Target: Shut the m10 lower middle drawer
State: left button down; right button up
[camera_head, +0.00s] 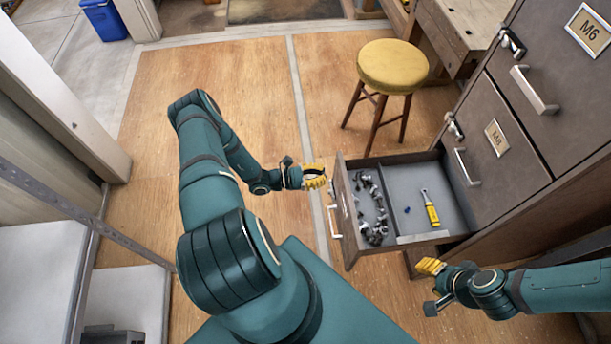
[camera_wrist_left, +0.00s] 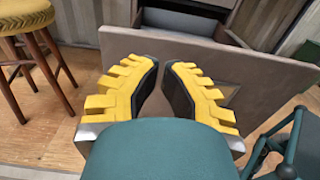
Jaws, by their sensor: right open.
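The open drawer (camera_head: 346,218) is pulled out at the bottom of the dark cabinet, its front panel facing left with a metal handle (camera_head: 333,222). My right gripper (camera_head: 432,285) is open and empty, in front of the drawer's near side.
Shut cabinet drawers labelled M6 (camera_head: 588,30) and M8 (camera_head: 497,138) stand above and beyond the open drawer. A yellow-topped stool (camera_head: 393,66) stands behind it. A workbench (camera_head: 460,30) is at the back right. The wooden floor left of the drawer is clear.

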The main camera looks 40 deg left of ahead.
aim_at(340, 173)
pick_arm(q)
jog(key=shift+x, duration=2.3)
pick_arm(e)
jog(key=shift+f, duration=0.15)
pick_arm(q)
jog(key=shift+w, duration=0.1)
pick_arm(e)
jog(key=shift+w, duration=0.1)
